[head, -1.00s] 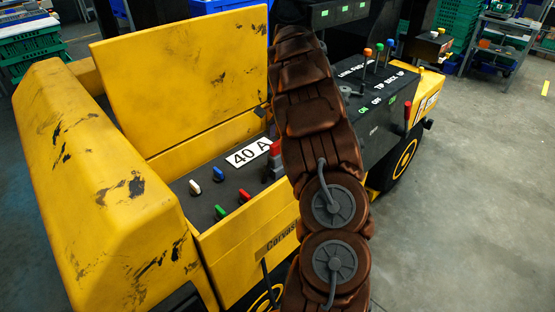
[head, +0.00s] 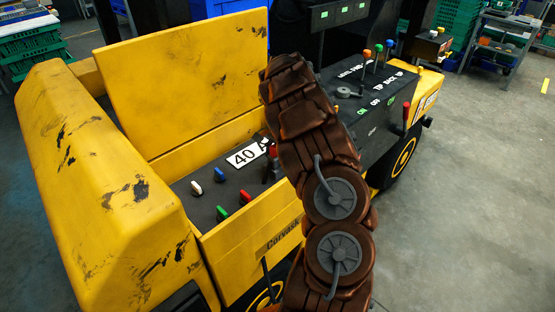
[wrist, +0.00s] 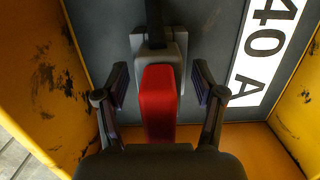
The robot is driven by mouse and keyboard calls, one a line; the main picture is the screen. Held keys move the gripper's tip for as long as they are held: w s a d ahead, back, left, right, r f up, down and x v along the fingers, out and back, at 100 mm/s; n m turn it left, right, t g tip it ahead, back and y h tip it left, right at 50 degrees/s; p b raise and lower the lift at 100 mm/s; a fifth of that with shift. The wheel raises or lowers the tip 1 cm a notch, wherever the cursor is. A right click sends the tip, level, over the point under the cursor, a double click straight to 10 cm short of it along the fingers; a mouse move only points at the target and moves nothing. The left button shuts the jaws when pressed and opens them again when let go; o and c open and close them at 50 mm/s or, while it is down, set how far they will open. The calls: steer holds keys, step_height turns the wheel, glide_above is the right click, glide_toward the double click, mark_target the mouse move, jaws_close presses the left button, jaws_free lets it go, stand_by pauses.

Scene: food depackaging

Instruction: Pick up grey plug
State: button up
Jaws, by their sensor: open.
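The grey plug (wrist: 158,48) sits on the dark panel inside the yellow machine, with a black cable at its far end. A red block (wrist: 158,100) adjoins it on the near side, and I cannot tell whether the two are one piece. My gripper (wrist: 158,84) is open in the wrist view, with one finger on each side of the red block and a gap on both sides. In the head view the red block (head: 272,151) shows just left of my arm. My arm hides part of that area, and the fingers are hard to make out there.
A "40 A" label (wrist: 268,45) lies right of the plug. White (head: 195,188), blue (head: 220,174), green (head: 222,212) and red (head: 245,197) knobs stand on the panel. Yellow walls (head: 252,243) enclose the compartment, with a raised yellow lid (head: 185,75) behind.

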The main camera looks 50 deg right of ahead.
steer(key=shift+c, duration=0.2)
jaws_close()
stand_by(0.3)
